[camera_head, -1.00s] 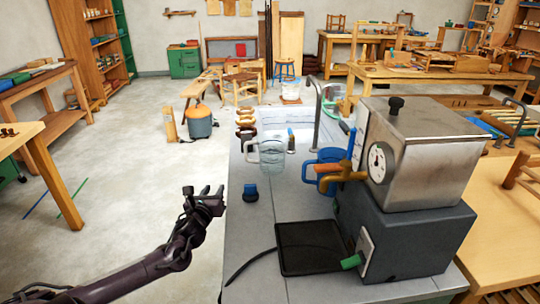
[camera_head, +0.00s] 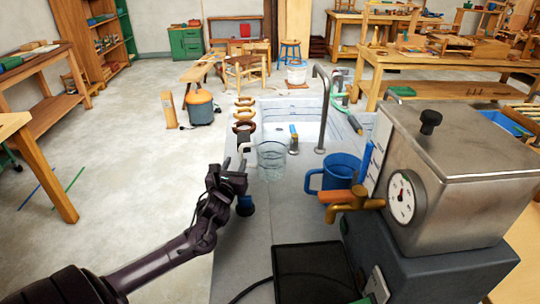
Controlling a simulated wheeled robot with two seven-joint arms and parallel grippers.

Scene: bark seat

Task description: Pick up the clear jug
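The clear jug (camera_head: 271,160) stands upright on the grey counter, left of the blue jug, with its handle toward the left. My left gripper (camera_head: 235,163) is just left of and in front of the clear jug, close to its handle. Its two fingers point away from me and show a gap between them, with nothing visibly held. Whether a fingertip touches the handle I cannot tell. My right gripper is not in view.
A blue jug (camera_head: 342,170) stands under the brass tap of a steel boiler (camera_head: 440,160). A small dark blue object (camera_head: 245,206) sits beside my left gripper, partly hidden. A black tray (camera_head: 312,272) lies in front. A curved faucet (camera_head: 323,105) rises behind the clear jug.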

